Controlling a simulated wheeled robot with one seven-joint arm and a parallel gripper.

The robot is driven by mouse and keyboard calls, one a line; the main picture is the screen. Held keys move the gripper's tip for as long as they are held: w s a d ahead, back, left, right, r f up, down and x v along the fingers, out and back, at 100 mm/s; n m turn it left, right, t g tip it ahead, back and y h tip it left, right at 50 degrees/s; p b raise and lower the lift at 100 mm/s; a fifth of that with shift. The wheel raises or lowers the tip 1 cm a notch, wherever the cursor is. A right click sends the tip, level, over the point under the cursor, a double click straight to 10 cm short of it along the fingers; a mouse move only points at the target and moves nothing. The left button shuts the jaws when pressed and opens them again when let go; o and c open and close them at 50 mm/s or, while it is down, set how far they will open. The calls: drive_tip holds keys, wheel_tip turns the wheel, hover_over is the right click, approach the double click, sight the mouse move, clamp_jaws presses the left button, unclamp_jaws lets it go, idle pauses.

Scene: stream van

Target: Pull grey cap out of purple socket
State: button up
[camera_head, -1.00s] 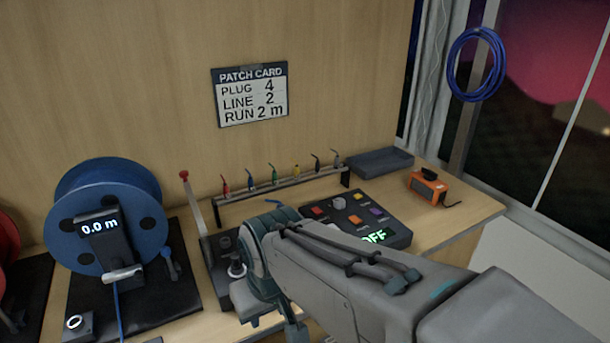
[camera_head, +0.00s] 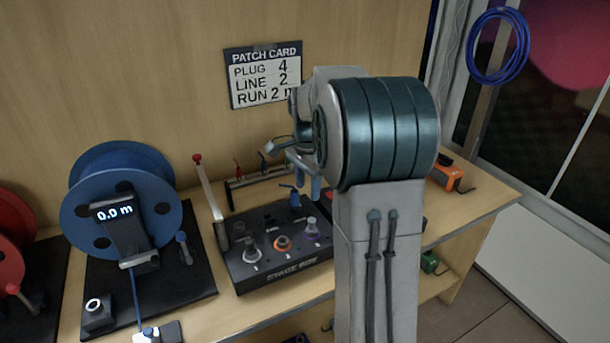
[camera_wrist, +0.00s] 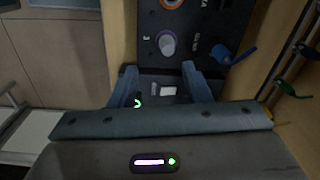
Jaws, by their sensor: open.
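The purple socket (camera_head: 312,236) is at the right end of the front row on the dark stage box (camera_head: 285,272). A grey cap (camera_head: 311,223) sits in it. In the wrist view the same grey cap (camera_wrist: 167,45) shows with a thin purple ring around it, just beyond my fingertips. My gripper (camera_wrist: 160,76) is open and empty, its two blue-grey fingers apart, with the cap ahead of the gap. In the head view my gripper (camera_head: 303,170) is above the box, partly hidden by my arm.
An orange-ringed socket (camera_head: 283,243) and another capped socket (camera_head: 249,247) are left of the purple one. A lever (camera_head: 210,200) and blue reel (camera_head: 122,205) are farther left.

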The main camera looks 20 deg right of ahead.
sight(312, 220)
drive_tip(key=f, duration=0.5)
drive_tip(key=w+d+f+m+p, duration=0.1)
drive_tip(key=f, duration=0.4)
drive_tip(key=w+d+f+m, duration=0.1)
drive_tip(key=f, duration=0.4)
drive_tip(key=shift+w+d, duration=0.1)
drive_tip(key=shift+d, duration=0.05)
clamp_jaws()
